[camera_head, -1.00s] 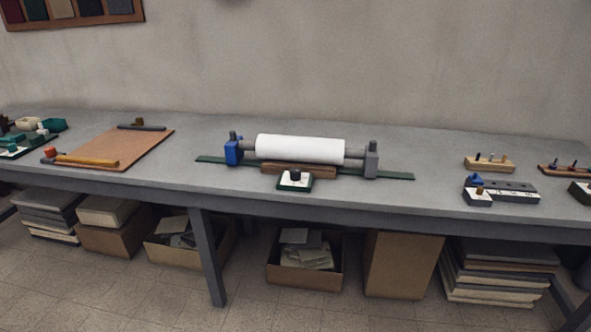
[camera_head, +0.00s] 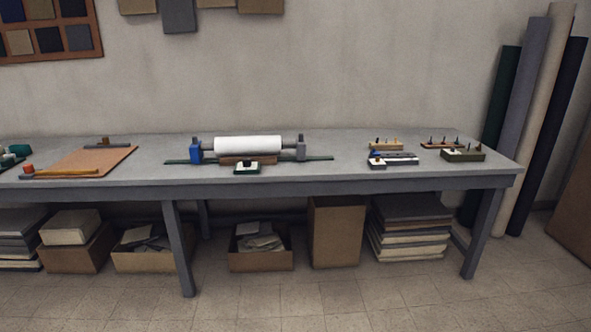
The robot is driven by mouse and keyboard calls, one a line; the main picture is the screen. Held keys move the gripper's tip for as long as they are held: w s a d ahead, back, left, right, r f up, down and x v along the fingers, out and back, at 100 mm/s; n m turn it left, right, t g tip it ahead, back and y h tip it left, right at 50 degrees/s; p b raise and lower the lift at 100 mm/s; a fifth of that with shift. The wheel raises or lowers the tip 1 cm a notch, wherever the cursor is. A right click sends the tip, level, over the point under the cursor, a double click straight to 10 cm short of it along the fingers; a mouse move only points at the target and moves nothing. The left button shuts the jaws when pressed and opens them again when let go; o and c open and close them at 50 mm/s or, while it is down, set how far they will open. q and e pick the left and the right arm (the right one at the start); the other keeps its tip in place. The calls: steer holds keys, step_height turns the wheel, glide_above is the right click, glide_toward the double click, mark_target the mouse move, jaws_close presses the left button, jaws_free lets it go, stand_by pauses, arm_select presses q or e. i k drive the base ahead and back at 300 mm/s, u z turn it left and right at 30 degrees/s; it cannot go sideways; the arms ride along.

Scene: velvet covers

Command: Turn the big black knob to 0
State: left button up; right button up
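A small box with a white top and dark green base (camera_head: 246,168) stands at the table's front edge, before the white roller. A dark, black-looking knob (camera_head: 246,163) sits on its top. Its pointer and any marks are too small to read. A dark green box (camera_head: 463,155) at the right end also carries a small dark part on top, too small to make out. I cannot tell for certain which is the big black knob. Neither of my grippers is in view.
The grey table (camera_head: 340,175) holds a white roller (camera_head: 248,145) between stands, a brown board (camera_head: 92,160) at left and several small fixtures at right. Tall fabric rolls (camera_head: 520,125) lean at the right wall. Cartons (camera_head: 335,232) stand underneath. The floor in front is clear.

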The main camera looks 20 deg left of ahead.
mark_target(246, 161)
steer(key=u, duration=0.75)
steer(key=i, duration=0.65)
steer(key=u, duration=0.85)
steer(key=i, duration=1)
steer(key=z, duration=0.15)
